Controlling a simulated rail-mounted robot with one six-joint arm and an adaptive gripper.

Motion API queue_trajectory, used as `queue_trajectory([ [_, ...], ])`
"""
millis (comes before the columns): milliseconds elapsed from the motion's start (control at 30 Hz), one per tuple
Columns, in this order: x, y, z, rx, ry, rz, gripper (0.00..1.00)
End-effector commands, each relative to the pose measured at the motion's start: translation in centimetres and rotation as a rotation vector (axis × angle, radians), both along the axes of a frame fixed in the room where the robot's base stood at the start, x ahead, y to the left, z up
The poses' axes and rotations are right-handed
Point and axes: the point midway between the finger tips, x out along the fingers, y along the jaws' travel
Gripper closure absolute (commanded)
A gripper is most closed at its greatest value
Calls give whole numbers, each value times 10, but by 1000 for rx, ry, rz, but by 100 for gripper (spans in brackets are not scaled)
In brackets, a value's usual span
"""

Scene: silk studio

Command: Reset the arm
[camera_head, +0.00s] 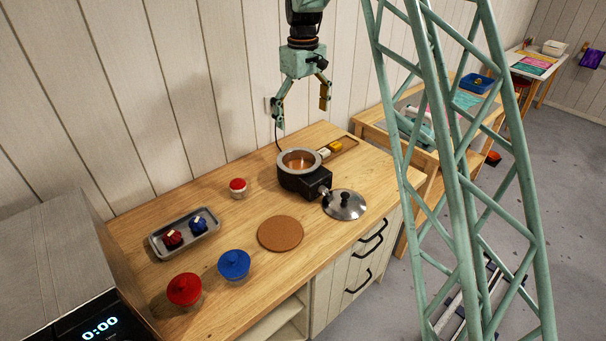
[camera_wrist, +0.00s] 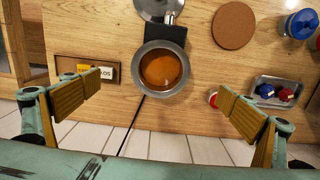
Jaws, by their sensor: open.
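My gripper (camera_head: 302,103) hangs above the wooden counter (camera_head: 213,230), over the back part near the pot (camera_head: 299,162). Its jaws are spread wide with nothing between them. In the wrist view my gripper (camera_wrist: 162,100) shows one finger on each side, with the pot (camera_wrist: 160,70) below between them. The pot is a metal vessel with orange-brown contents, set on a dark base. The pot's lid (camera_head: 345,205), metal with a dark knob, lies on the counter beside it.
A round cork mat (camera_head: 280,233), a red-lidded jar (camera_head: 184,289), a blue-lidded jar (camera_head: 234,265), a small red-topped container (camera_head: 238,187) and a grey tray (camera_head: 184,232) with red and blue items stand on the counter. A wooden tray (camera_head: 345,146) holds small blocks. Wall panels rise close behind.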

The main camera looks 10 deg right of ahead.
Motion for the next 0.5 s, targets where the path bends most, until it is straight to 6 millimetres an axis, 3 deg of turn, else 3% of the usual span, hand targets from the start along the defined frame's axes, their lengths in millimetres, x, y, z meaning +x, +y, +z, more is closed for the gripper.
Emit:
queue_trajectory([
  [500, 0, 0, 6, 0, 0, 0, 0],
])
